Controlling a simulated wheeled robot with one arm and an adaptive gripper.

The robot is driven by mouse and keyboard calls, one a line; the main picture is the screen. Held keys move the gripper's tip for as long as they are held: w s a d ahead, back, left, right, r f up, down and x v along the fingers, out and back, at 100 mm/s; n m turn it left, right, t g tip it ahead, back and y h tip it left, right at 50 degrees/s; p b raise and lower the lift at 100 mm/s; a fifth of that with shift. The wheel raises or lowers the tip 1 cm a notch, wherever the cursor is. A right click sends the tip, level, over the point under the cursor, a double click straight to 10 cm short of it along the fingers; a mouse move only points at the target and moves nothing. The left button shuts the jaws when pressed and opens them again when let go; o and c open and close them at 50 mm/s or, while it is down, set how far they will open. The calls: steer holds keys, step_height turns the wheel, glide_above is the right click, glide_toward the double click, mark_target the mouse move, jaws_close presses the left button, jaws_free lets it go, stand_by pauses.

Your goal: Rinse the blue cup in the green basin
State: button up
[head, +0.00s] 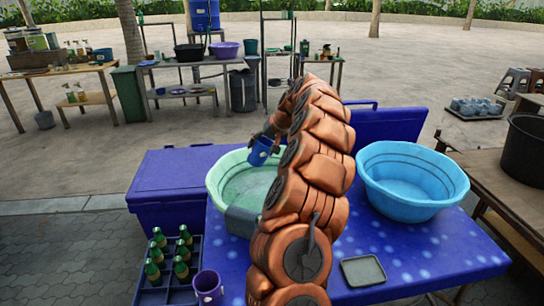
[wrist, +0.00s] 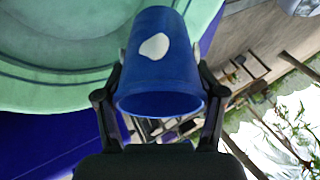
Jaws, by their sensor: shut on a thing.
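My gripper (wrist: 160,85) is shut on the blue cup (wrist: 157,55), with one finger on each side of it in the wrist view. The cup has a white patch on its side. In the head view the blue cup (head: 261,150) is tilted over the far right part of the green basin (head: 226,167). The basin holds pale liquid and stands on the blue spotted table (head: 415,248). It also shows in the wrist view (wrist: 50,85). My arm hides the basin's right side. Whether the cup touches the liquid I cannot tell.
A light blue basin (head: 412,210) stands right of my arm, with a small grey tray (head: 363,271) in front. A purple cup (head: 208,288) stands at the front left. Several green bottles stand in a dark crate (head: 148,297). Blue coolers (head: 160,190) stand behind the table.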

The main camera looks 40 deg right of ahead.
steer(key=d, duration=0.1)
steer(key=s+d, duration=0.2)
steer(key=shift+f+b, duration=0.3)
steer(key=shift+w+f+b, duration=0.1)
steer(key=shift+f+b, duration=2)
steer(key=shift+f, duration=7.15)
steer(key=shift+f+b, duration=0.6)
steer(key=shift+r, duration=0.15)
steer(key=shift+a, duration=0.1)
